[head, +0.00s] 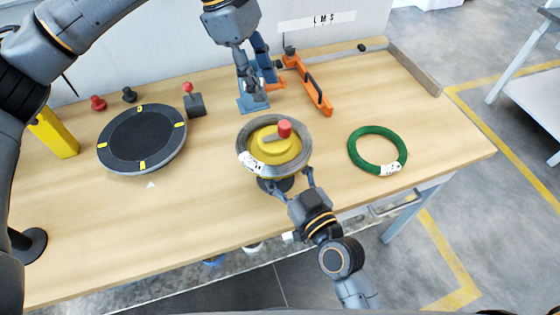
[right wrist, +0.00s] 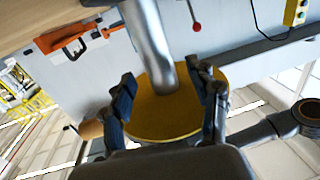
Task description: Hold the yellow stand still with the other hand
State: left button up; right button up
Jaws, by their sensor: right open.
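The yellow stand (head: 268,150) is upright near the table's front edge, with a red knob (head: 284,128) on top. A grey coil (head: 244,137) with a white label lies around it. In the right wrist view, the stand's yellow disc (right wrist: 150,122) and a grey cylindrical part (right wrist: 150,40) show between the two spread fingers (right wrist: 165,95). Contact is not clear. My left gripper (head: 256,95) hangs behind the stand, apart from it; its fingers are too small to judge.
A green coil (head: 355,150) lies to the right. A black turntable (head: 140,136) with yellow marks and a red-knobbed lever (head: 195,103) are to the left. The table's right front is clear.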

jog(key=shift+w+a, duration=0.3)
jog(key=shift+w, duration=0.25)
grip_shut()
dwell(0.9)
